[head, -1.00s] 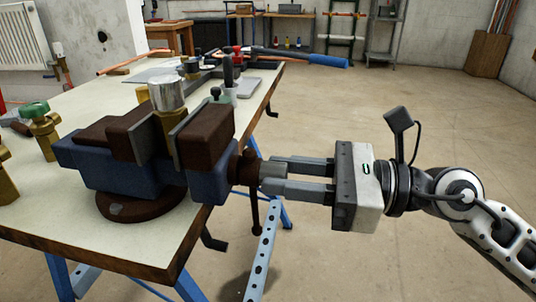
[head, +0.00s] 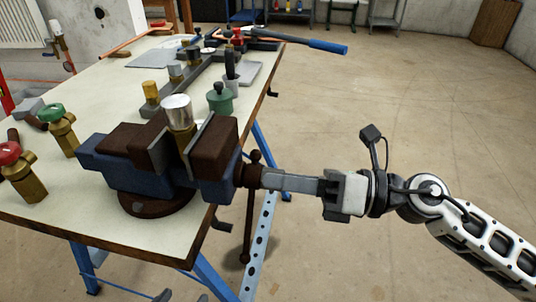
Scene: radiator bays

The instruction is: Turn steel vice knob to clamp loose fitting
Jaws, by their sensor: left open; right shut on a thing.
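The blue vice (head: 215,190) with dark brown jaws stands on a round brown base on the workbench. A brass fitting with a shiny steel cap (head: 177,111) stands upright between its jaw plates; I cannot tell whether both plates touch it. The vice knob (head: 252,176) is on the screw end at the right, with a dark bar handle (head: 249,222) hanging nearly vertical. My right gripper (head: 264,179) comes from the right and is shut on the knob, its fingers seen nearly edge-on. The finger tips partly hide the knob. My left gripper is out of view.
The workbench (head: 60,205) also carries a red-capped valve (head: 20,172), a green-capped valve (head: 60,130), a green pot (head: 219,99) and a blue-handled tool (head: 325,46). The vice's screw end overhangs the bench's right edge. The floor to the right is clear.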

